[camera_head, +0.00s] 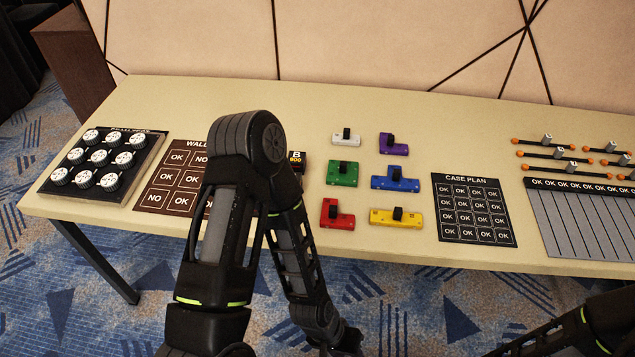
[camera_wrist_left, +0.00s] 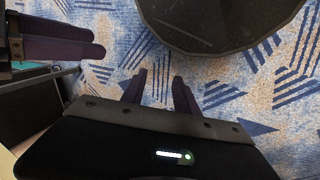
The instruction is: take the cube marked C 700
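I cannot see a cube marked C 700 in either view. In the head view a dark block with orange digits and a letter B (camera_head: 296,157) shows on the table, partly hidden behind my left arm. That arm also covers the table around it. My left gripper (camera_wrist_left: 159,78) shows in the left wrist view with its two dark fingers apart and only carpet between them. It is below the table front and holds nothing. My right arm is at the lower right of the head view; its gripper is not clearly seen.
The beige table (camera_head: 400,255) carries a dial board (camera_head: 150,150), a brown OK/NO board (camera_head: 150,200), several coloured blocks with black knobs, a case plan board (camera_head: 474,238) and a rack with grey lanes (camera_head: 590,225). A dark round shape (camera_wrist_left: 220,20) is near the left gripper.

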